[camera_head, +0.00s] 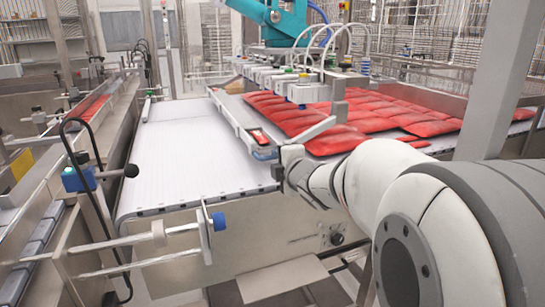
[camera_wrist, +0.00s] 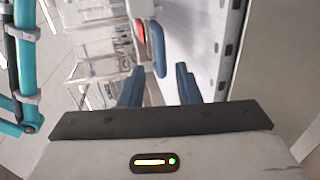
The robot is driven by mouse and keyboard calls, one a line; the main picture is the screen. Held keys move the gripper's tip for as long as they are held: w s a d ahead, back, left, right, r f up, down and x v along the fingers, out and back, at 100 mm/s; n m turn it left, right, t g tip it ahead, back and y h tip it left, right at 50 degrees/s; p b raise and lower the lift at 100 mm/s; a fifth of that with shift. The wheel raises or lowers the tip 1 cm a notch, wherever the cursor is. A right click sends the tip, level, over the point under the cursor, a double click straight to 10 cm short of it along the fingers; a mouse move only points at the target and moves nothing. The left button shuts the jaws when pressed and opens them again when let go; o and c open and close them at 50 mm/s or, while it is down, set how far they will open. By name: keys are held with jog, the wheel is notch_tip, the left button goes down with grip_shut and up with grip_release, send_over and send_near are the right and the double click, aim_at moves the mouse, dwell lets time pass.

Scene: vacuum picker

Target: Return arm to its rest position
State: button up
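My arm (camera_head: 375,185) reaches from the lower right of the head view toward the near end of the guide rail beside the conveyor. In the wrist view my gripper (camera_wrist: 158,88) shows two dark blue fingers set apart, with nothing held between them. The fingers point toward the rail's blue end cap (camera_wrist: 160,56), which appears beyond them. In the head view the fingertips are small and hard to make out against the rail.
A white conveyor belt (camera_head: 180,160) lies left of the rail. Several red packs (camera_head: 370,115) lie right of it, under a teal picker arm (camera_head: 275,15) with suction cups. A grey post (camera_head: 498,80) stands at right. A blue-knobbed bracket (camera_head: 218,221) juts out in front.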

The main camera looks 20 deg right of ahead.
jog(key=shift+s+d+r, duration=0.1)
jog(key=shift+s, duration=0.6)
jog(key=shift+r, duration=0.1)
jog(key=s+a+r+m+g+p, duration=0.1)
jog(key=s+a+m+g+p, duration=0.1)
jog(key=s+m+g+p, duration=0.2)
jog(key=s+a+r+m+g+p, duration=0.1)
jog(key=s+a+m+g+p, duration=0.2)
jog(key=s+m+p, duration=0.5)
jog(key=s+a+r+m+g+p, duration=0.2)
jog(key=s+m+g+p, duration=0.3)
jog(key=s, duration=0.9)
jog(key=shift+a+m+g+h+p, duration=0.4)
jog(key=shift+m+p, duration=0.5)
jog(key=shift+p, duration=0.35)
